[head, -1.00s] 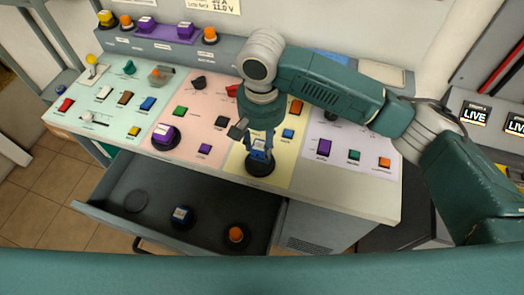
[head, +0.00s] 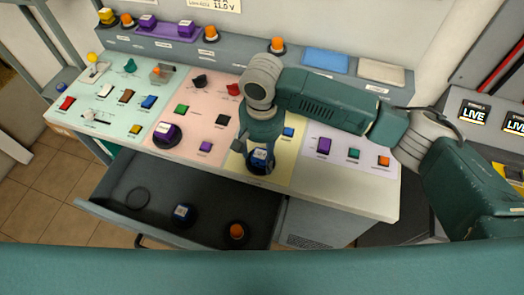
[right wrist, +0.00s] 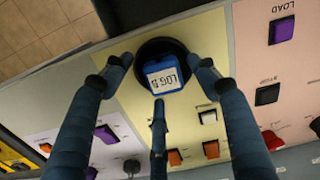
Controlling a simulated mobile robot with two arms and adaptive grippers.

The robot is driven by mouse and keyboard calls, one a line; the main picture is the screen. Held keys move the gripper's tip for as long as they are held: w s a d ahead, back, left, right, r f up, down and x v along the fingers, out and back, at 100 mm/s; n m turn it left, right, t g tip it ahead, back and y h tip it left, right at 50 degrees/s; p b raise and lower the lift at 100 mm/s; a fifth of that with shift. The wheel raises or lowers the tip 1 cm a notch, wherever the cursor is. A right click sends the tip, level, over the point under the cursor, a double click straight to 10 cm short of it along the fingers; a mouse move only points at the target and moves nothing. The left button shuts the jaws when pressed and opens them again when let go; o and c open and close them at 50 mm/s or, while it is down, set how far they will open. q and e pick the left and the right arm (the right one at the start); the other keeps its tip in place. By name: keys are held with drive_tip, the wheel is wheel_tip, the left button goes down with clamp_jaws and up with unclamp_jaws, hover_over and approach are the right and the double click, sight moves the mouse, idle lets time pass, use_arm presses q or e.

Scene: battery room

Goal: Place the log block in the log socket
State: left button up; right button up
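The log block is a small blue block (right wrist: 165,77) with a white face lettered LOG; it also shows in the head view (head: 261,156). It sits in a round black socket (right wrist: 150,50) on the yellow panel; the socket's dark rim also shows in the head view (head: 259,170). My right gripper (right wrist: 160,78) is over the block, with its fingers spread around it. Gaps show between the side fingertips and the block. In the head view, my right gripper (head: 259,147) partly hides the socket's surroundings. My left gripper is not in view.
A purple block (head: 166,133) stands in a round base on the pink panel. Switches surround the yellow panel.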

sight(262, 155)
wheel_tip(262, 155, up, 12)
drive_tip(key=b, duration=0.2)
drive_tip(key=shift+r+b, duration=0.15)
drive_tip(key=shift+b, duration=0.25)
idle(0.5)
